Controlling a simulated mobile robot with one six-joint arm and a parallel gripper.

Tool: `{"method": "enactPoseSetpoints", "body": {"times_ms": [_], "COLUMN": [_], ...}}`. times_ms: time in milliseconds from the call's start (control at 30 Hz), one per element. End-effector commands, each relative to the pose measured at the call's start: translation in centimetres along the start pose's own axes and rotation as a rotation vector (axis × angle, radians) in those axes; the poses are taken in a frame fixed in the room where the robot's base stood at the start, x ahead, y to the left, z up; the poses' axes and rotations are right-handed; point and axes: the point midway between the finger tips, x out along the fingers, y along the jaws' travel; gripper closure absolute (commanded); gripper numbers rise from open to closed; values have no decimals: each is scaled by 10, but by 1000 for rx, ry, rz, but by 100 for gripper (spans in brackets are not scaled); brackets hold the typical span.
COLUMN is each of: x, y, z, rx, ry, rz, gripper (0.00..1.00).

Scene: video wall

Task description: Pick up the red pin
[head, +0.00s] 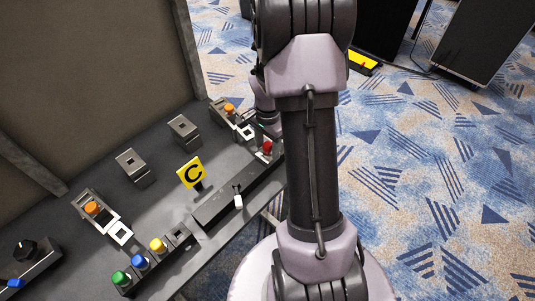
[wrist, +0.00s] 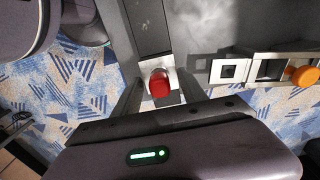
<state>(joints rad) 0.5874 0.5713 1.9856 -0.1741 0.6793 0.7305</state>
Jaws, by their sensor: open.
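The red pin (wrist: 159,83) stands in a light metal holder at the end of a dark rail in the wrist view. It also shows in the head view (head: 267,147), at the right end of the console beside my arm. My gripper (wrist: 158,92) is open, with one dark finger on each side of the red pin. I cannot tell whether either finger touches it. In the head view my arm hides most of the gripper.
The dark console (head: 75,235) carries an orange knob in a slotted block (wrist: 303,76), a yellow C sign (head: 191,172), a slider with a white handle (head: 238,200) and several coloured pins at the front. Grey blocks (head: 131,165) stand behind. Patterned carpet lies right.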

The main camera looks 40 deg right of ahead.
Motion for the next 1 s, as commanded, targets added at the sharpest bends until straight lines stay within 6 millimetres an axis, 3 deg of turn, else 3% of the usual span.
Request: {"method": "enactPoseSetpoints", "body": {"times_ms": [100,367,667,1000], "x": [-3,-3,-5,-88], "y": [0,0,0,0], "z": [0,0,0,0], "rx": [0,-1,-1,-1], "ry": [1,1,1,2], "rz": [-1,0,-1,-2], "gripper": [50,100,100,100]}}
